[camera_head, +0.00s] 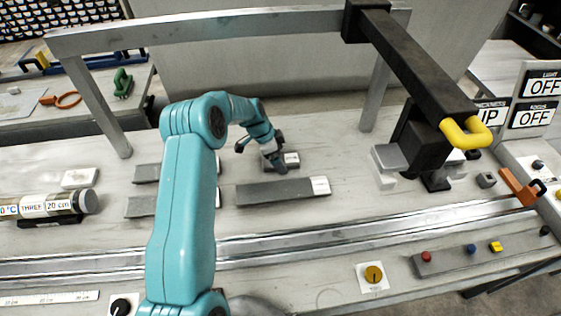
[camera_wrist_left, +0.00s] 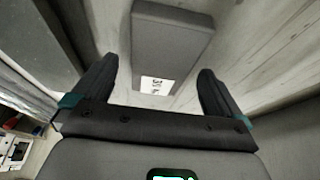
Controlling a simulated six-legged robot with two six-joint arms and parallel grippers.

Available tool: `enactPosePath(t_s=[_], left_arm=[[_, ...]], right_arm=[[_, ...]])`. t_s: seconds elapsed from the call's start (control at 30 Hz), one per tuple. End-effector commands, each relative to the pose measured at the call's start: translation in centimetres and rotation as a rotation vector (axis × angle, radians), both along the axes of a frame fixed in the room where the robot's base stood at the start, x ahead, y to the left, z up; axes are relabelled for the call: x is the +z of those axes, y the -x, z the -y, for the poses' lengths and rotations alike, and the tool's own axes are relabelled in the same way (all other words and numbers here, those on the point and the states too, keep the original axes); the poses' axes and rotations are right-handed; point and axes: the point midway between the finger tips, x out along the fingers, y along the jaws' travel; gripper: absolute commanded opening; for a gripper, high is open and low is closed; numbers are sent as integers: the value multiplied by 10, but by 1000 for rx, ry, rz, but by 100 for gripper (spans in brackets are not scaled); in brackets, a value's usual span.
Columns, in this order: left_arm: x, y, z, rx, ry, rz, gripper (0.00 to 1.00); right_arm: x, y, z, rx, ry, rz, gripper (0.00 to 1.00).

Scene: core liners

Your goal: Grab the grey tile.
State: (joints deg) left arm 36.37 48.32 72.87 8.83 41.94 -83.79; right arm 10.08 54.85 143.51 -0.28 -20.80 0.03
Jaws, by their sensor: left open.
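My left gripper (camera_head: 261,156) is open above the table, over a short grey tile (camera_head: 290,159) with a white label on its right end. In the left wrist view, a grey tile (camera_wrist_left: 171,40) with a white printed label lies ahead of the two open fingers of my left gripper (camera_wrist_left: 155,85). Its labelled end is close to the space between the fingertips, and nothing is held. In the head view the gripper partly hides the short tile. My right gripper is not in view.
A longer dark grey tile (camera_head: 272,194) lies in front, with grey blocks (camera_head: 147,173) partly behind my arm. A metal frame (camera_head: 230,23) spans the table. A metal rail (camera_head: 340,228) crosses the front. A black device with a yellow handle (camera_head: 466,132) stands right.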

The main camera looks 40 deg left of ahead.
Motion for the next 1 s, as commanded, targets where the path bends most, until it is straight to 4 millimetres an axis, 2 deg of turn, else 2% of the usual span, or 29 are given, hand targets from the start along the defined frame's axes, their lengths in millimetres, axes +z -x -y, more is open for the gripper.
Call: enactPosePath(t_s=[0.07,0.27,0.3,0.37,0.4,0.5,0.8,1.0], left_arm=[[-6,-2,1,0,-1,1,100],[-6,-3,1,1,-1,2,100],[-6,-3,1,1,-1,1,97],[-6,-3,1,1,-1,1,77],[-6,-2,1,1,-1,1,64],[-6,-2,1,0,-1,1,36],[-4,-3,2,1,-1,2,36],[19,-7,8,-1,-2,4,36]], right_arm=[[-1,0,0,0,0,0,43],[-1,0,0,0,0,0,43],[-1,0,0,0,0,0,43],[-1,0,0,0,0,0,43],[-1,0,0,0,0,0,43],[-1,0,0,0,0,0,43],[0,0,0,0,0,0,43],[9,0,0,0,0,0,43]])
